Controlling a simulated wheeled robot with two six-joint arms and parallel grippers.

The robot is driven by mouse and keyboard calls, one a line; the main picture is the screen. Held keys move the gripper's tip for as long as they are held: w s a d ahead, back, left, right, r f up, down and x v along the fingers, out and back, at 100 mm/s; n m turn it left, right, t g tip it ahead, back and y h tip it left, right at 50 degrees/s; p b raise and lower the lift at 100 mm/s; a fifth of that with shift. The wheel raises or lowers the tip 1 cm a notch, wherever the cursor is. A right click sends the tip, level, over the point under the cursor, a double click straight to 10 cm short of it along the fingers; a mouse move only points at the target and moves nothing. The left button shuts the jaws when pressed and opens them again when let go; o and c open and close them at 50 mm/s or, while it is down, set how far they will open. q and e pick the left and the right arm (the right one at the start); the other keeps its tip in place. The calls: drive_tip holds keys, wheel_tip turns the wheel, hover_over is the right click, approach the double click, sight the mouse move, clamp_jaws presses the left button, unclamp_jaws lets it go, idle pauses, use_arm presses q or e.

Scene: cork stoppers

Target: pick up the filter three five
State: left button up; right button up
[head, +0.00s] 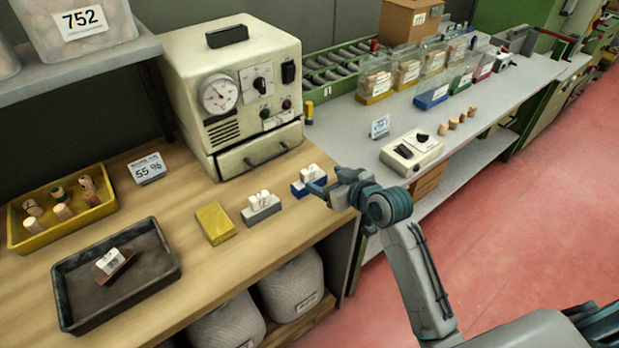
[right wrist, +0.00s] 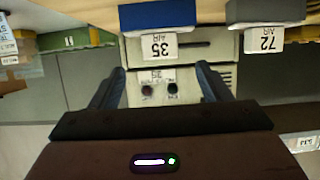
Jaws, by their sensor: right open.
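The filter marked 35 shows in the right wrist view as a blue block (right wrist: 170,16) with a white tag (right wrist: 158,47) reading 35 AIR, upside down in that picture. In the head view a blue-based filter with white top pieces (head: 308,181) stands near the bench's right end. My right gripper (head: 327,187) is open and empty, close to the right of that filter. In the right wrist view its fingers (right wrist: 160,82) stand apart, with the 35 tag between and beyond their tips. My left gripper is not in view.
A grey filter tagged 72 (right wrist: 262,38) stands beside it, also in the head view (head: 262,209). A yellow block (head: 215,224) lies further left. A dark tray (head: 75,315) holds a brown piece with a white tag (head: 112,262). A cream machine (head: 225,90) stands behind.

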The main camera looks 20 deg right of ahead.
sight(312, 175)
drive_tip(key=x, duration=0.5)
drive_tip(key=shift+p, duration=0.4)
drive_tip(key=p+x, duration=0.1)
drive_tip(key=x, duration=0.3)
drive_tip(key=shift+a+f+p, duration=0.1)
drive_tip(key=shift+f+p, duration=0.15)
drive_tip(key=shift+p, duration=0.15)
drive_tip(key=shift+w+a+f, duration=0.15)
drive_tip(key=shift+w+f, duration=0.15)
drive_tip(key=shift+w, duration=0.2)
drive_tip(key=c, duration=1.1)
drive_tip(key=shift+o, duration=0.2)
drive_tip(key=shift+r, duration=0.1)
